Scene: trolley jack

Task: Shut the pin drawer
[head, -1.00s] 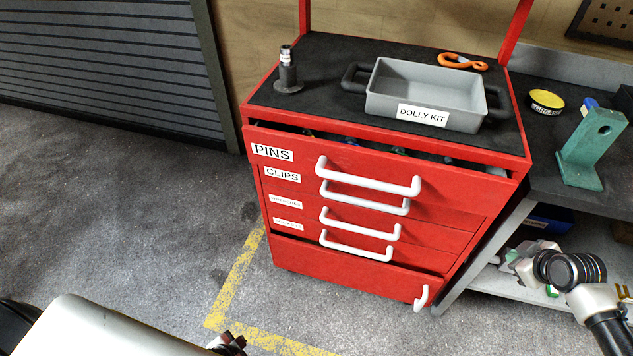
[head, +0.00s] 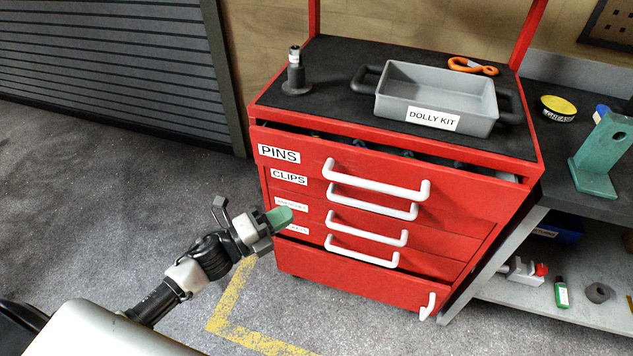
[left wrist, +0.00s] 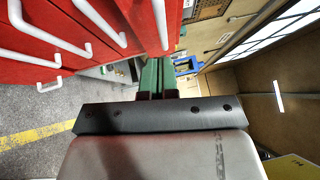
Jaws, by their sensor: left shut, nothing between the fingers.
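The pin drawer (head: 290,155), labelled PINS, is the top drawer of the red cabinet. It stands partly open, with a dark gap above its front and some contents showing inside. Its white bar handle (head: 376,181) is free. My left gripper (head: 282,216) is shut and empty, with green fingertips, in front of the lower left drawers and below the pin drawer. In the left wrist view my left gripper's fingers (left wrist: 156,78) are together, with the red drawer fronts and white handles to the left. My right gripper is out of view.
A grey DOLLY KIT tray (head: 440,95), a dark post (head: 295,75) and an orange clip (head: 472,66) are on the cabinet top. A side bench (head: 560,160) adjoins at right. The floor (head: 120,200) ahead of the cabinet is clear.

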